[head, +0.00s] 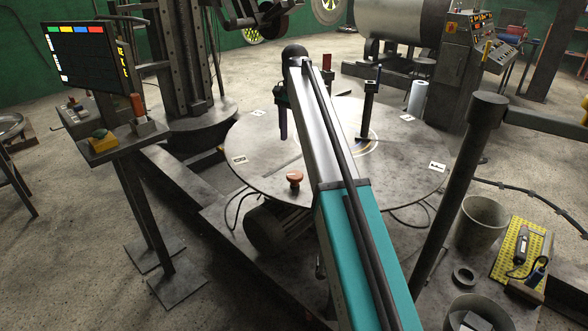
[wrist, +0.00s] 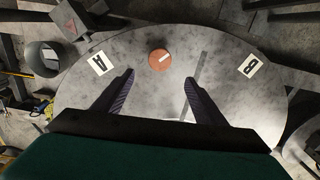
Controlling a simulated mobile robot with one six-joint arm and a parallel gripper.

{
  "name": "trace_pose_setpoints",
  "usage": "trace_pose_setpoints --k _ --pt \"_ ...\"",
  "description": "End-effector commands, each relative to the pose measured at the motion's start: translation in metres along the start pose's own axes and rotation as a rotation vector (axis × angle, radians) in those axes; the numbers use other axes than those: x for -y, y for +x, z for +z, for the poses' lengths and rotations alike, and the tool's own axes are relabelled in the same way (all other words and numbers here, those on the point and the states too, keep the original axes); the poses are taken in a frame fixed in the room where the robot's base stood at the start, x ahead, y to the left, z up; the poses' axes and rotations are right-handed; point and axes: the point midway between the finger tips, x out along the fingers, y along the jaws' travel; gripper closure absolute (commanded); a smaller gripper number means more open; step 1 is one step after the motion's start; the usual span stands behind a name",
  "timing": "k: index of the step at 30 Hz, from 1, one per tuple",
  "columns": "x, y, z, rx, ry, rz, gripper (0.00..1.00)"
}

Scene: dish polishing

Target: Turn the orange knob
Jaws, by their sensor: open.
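The orange knob (head: 295,178) stands at the near edge of the round grey table (head: 220,150) in the head view. In the wrist view the knob (wrist: 159,60) is a round orange disc with a pale mark on top, near the table's edge. My gripper (wrist: 158,82) is open and empty in the wrist view, its two dark fingers apart, with the knob ahead of and roughly between the fingertips. In the head view my gripper (head: 283,124) hangs above the table, behind the knob and partly hidden by my teal and silver arm.
A control panel (head: 90,55) is at left. A grey bucket (head: 482,220) and yellow mat (head: 522,250) are at right.

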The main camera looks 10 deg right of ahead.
Motion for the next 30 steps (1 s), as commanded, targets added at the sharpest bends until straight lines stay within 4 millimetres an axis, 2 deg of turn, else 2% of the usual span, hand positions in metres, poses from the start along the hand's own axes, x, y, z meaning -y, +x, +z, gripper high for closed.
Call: trace_pose_setpoints --k 8,14,20,30 --pt "0.0 0.001 0.0 0.0 0.0 0.0 0.35" --pt "-0.001 0.01 0.0 0.001 0.001 0.001 0.35" --pt "-0.002 0.032 0.0 0.001 0.002 0.001 0.35" --pt "-0.003 0.08 -0.001 0.001 0.003 0.001 0.35"
